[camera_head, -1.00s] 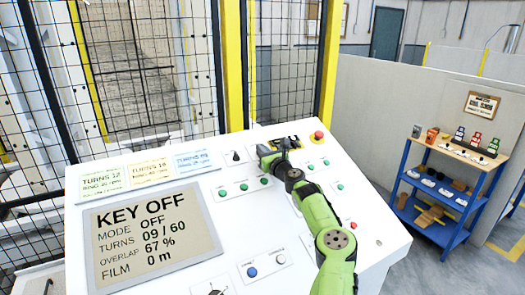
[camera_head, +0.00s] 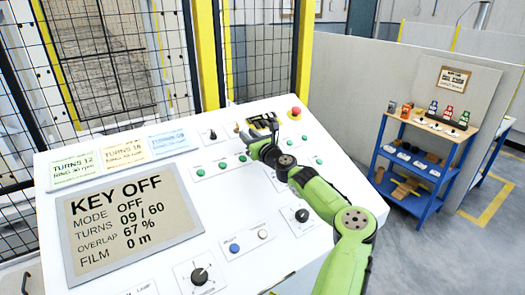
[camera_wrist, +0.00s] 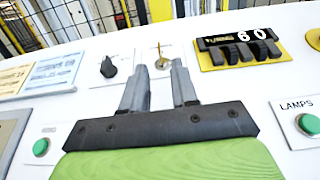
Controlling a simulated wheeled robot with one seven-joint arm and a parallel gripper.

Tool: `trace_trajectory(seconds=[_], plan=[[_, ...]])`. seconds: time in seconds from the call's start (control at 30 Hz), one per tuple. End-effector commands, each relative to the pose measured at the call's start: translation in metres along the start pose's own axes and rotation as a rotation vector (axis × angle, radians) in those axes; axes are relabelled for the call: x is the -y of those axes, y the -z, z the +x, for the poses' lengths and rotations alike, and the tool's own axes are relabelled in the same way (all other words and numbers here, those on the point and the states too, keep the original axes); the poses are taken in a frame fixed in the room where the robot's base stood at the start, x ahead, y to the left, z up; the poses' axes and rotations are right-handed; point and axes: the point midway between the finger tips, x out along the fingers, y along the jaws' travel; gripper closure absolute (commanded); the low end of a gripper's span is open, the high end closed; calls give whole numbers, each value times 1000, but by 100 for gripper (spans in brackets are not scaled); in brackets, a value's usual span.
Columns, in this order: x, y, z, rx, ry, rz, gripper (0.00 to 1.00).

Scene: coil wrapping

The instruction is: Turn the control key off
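The control key (camera_head: 237,127) is a small brass key in a pale plate at the back of the white sloping panel. It also shows in the wrist view (camera_wrist: 161,58), upright in its lock, just beyond the gap between my fingertips. My gripper (camera_wrist: 160,72) is open, its two grey fingers apart with nothing between them. In the head view my gripper (camera_head: 257,147) is above the panel, to the right of and nearer than the key, and apart from it. The panel's display (camera_head: 130,217) reads KEY OFF, MODE OFF, TURNS 09 / 60.
A black rotary knob (camera_wrist: 108,67) stands left of the key. A yellow counter block reading 60 (camera_wrist: 242,48) is to its right. A red button (camera_head: 295,112) sits at the back right corner. Several green buttons lie across the panel. A mesh fence (camera_head: 255,60) stands behind.

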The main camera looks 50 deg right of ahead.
Motion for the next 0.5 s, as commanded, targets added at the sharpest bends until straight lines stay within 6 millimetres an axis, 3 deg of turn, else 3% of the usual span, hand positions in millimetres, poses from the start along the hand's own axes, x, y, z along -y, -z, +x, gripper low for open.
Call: trace_trajectory(seconds=[0.3,0.5], plan=[[1,1,-76,-1,2,-1,72],[0,1,-94,-1,0,0,72]])
